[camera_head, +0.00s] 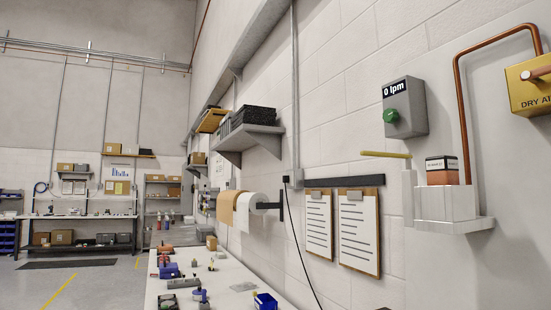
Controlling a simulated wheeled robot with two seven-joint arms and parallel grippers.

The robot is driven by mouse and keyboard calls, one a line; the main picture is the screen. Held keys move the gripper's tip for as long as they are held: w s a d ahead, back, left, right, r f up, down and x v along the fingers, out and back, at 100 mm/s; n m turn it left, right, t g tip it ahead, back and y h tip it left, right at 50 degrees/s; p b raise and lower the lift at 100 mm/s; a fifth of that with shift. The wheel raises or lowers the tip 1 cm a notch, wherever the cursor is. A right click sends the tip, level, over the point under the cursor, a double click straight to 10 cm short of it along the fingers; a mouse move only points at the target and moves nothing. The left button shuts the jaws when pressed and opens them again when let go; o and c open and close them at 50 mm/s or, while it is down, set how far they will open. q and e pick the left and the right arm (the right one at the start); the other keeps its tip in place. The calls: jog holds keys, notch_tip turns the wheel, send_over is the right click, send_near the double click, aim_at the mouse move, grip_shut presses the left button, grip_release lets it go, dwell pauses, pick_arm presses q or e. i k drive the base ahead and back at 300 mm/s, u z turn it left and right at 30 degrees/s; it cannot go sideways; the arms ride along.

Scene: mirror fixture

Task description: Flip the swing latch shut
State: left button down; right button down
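A pale mirror fixture (447,203) stands out from the wall at the right on a white ledge. A small red part with a dark and white label (442,170) sits in it. A thin yellow bar (386,154) sticks out to the left from the top of the fixture's left post, roughly level and away from the red part; it looks like the swing latch, swung open. Neither of my grippers shows in this view, so their state cannot be seen.
Left of the fixture hang two clipboards (359,230). Above are a grey box reading "0 lpm" with a green knob (391,117), a copper pipe (463,110) and a yellow "DRY AI" box (529,88). A cluttered white bench (228,275) runs below left.

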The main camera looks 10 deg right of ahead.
aim_at(408, 157)
jog(key=u, duration=1.1)
jog(key=i, duration=1.3)
jog(key=z, duration=1.95)
